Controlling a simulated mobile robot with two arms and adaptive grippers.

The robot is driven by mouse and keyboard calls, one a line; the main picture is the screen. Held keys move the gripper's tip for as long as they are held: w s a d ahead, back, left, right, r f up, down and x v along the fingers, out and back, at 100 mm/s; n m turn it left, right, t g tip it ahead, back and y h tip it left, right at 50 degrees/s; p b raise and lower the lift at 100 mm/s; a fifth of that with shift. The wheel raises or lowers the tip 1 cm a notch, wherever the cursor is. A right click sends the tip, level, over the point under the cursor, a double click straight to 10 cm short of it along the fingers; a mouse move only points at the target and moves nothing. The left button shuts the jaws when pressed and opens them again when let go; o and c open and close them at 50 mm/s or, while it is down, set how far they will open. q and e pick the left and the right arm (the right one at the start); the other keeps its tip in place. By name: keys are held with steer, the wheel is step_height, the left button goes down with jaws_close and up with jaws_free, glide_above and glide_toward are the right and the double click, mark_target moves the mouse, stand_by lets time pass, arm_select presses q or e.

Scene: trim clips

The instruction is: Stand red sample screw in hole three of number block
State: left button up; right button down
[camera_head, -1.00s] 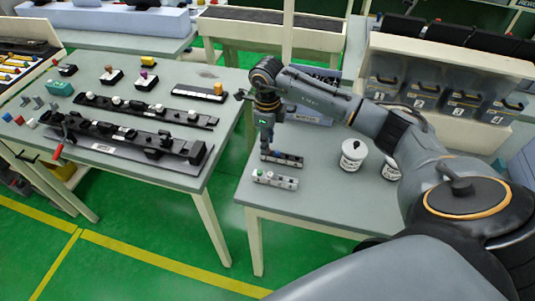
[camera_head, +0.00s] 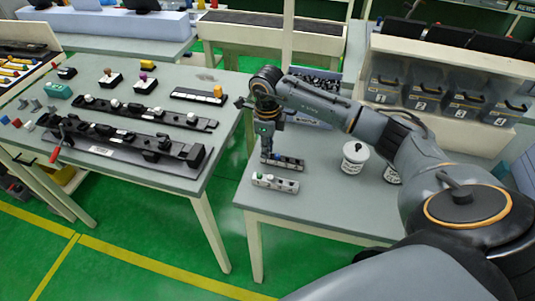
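My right gripper (camera_head: 266,153) points down at the left end of a small dark block (camera_head: 285,163) on the right table. Its fingers are too small to show whether they are open or shut, or whether they hold anything. A light grey block (camera_head: 275,182) with a row of marks and a green spot at its left end lies just in front, apart from the gripper. Which block is the number block I cannot tell for sure. I cannot make out a red sample screw; it may be hidden or too small. My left gripper is out of view.
Two white lidded jars (camera_head: 354,158) stand right of the blocks, the second partly behind my arm. Numbered bins (camera_head: 424,98) stand behind. The left table (camera_head: 215,110) carries dark rails and a red-handled clamp. A floor gap separates the tables. The right table's front is clear.

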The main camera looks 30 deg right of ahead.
steer(key=shift+r, duration=0.15)
steer(key=shift+r+p, duration=1.5)
steer(key=shift+r, duration=0.9)
